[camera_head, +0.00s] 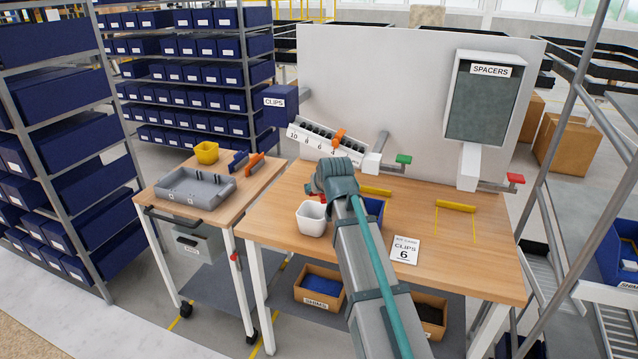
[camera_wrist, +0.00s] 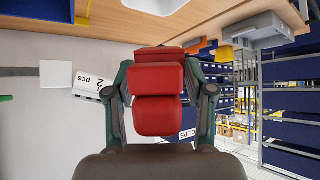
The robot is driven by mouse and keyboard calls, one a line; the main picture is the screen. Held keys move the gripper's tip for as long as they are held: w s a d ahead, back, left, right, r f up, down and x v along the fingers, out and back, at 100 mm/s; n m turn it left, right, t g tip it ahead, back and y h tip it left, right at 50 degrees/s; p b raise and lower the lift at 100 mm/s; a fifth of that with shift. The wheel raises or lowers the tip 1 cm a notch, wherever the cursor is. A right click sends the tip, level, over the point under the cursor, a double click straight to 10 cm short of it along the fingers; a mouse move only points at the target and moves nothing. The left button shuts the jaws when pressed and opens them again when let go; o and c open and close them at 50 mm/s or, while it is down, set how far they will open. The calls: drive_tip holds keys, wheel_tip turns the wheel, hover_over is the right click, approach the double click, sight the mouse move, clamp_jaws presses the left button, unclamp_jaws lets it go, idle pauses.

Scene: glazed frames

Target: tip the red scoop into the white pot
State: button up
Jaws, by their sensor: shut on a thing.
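My gripper (camera_wrist: 160,100) is shut on the red scoop (camera_wrist: 158,115), which fills the space between its two fingers in the wrist view. In the head view only a small red bit of the scoop (camera_head: 311,198) shows beside my wrist; my arm hides the rest. The white pot (camera_head: 312,222) stands upright on the workbench, just below and left of my gripper. It also shows at the top edge of the wrist view (camera_wrist: 155,6), where the scene is upside down. What the scoop or the pot holds cannot be told.
A blue bin (camera_head: 374,209) sits partly behind my arm on the workbench (camera_head: 470,270). A "CLIPS 6" card (camera_head: 405,250) lies right of my arm. A numbered rack (camera_head: 330,143) stands at the back. A side cart holds a grey tray (camera_head: 196,188) and a yellow cup (camera_head: 206,152).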

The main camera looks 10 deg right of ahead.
drive_tip(key=shift+w+f+g+p, duration=0.1)
drive_tip(key=shift+w+g+p, duration=0.55)
drive_tip(key=shift+p, duration=0.7)
drive_tip(key=shift+w+f+g+p, duration=0.1)
drive_tip(key=shift+w+g+p, duration=0.25)
drive_tip(key=shift+g+p, duration=0.8)
drive_tip(key=w+r+g+p, duration=0.1)
drive_tip(key=w+g+p, duration=0.1)
drive_tip(key=p, duration=0.3)
drive_tip(key=shift+a+r+p, duration=0.1)
drive_tip(key=shift+a+p, duration=0.05)
drive_tip(key=shift+p, duration=0.15)
drive_tip(key=shift+w+r+g+p, duration=0.1)
drive_tip(key=shift+w+g+p, duration=0.3)
drive_tip(key=shift+g, duration=0.3)
drive_tip(key=shift+s, duration=0.2)
